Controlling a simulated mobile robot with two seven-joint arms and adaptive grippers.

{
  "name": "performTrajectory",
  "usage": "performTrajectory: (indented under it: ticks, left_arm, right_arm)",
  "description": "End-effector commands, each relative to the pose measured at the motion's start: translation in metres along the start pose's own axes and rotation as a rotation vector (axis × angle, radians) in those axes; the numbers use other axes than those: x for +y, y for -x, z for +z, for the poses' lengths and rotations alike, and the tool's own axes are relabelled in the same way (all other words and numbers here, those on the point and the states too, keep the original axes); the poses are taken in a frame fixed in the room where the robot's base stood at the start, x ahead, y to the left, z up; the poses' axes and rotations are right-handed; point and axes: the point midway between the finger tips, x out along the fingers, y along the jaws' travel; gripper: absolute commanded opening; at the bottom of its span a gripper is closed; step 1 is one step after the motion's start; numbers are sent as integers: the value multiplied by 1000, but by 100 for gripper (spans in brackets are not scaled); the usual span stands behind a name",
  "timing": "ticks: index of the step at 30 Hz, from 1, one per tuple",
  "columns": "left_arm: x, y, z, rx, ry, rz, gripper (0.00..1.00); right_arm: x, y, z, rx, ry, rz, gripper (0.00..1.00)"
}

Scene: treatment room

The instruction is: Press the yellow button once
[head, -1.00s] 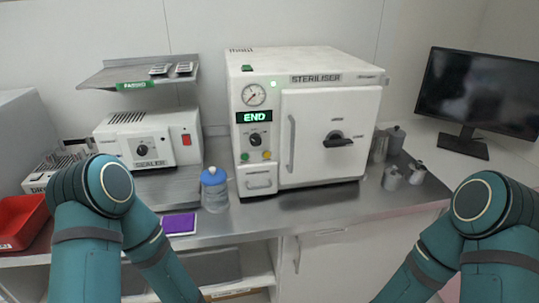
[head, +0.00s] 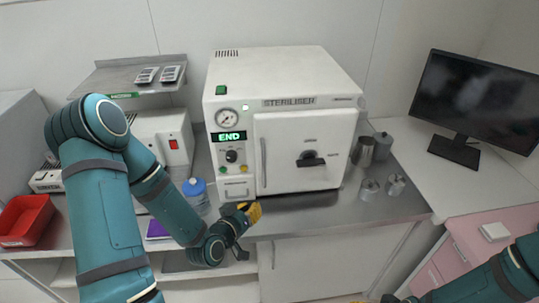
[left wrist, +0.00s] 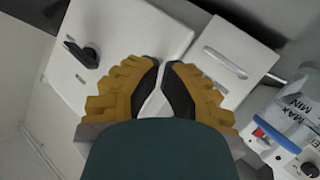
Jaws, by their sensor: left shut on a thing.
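The white steriliser (head: 310,80) stands on the steel counter, its display reading END. Its yellow button (head: 244,168) is small, on the front panel below the knob (head: 231,156), beside a green button (head: 222,170). My left gripper (head: 254,211) is in front of the steriliser's lower front, below the button and apart from it. In the left wrist view its yellow fingers (left wrist: 164,66) are close together with the steriliser front beyond; what they hold I cannot make out. The buttons are not visible there. My right gripper is mostly cut off at the bottom edge of the head view.
A blue-lidded bottle (head: 196,197) stands left of the left gripper, close to my arm. The sealer (head: 165,140), a red bin (head: 25,220) and a shelf (head: 125,76) are further left. Metal canisters (head: 370,189) and a monitor (head: 478,95) are on the right.

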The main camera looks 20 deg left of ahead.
Motion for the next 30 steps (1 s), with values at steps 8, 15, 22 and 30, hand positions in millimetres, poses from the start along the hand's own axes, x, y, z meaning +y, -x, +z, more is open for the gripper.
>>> performTrajectory:
  ticks: [8,15,22,30]
  left_arm:
    - [-1,10,-30,84,-6,3,0]
    - [-1,9,-29,84,-6,3,0]
    - [-4,6,-29,85,-7,4,0]
    - [-12,-7,-34,87,-9,5,0]
  right_arm:
    - [-4,12,-2,2,-1,-1,47]
    - [-4,11,-2,2,-1,-1,47]
    - [-1,2,-1,2,-1,0,47]
    - [10,-32,4,0,0,6,47]
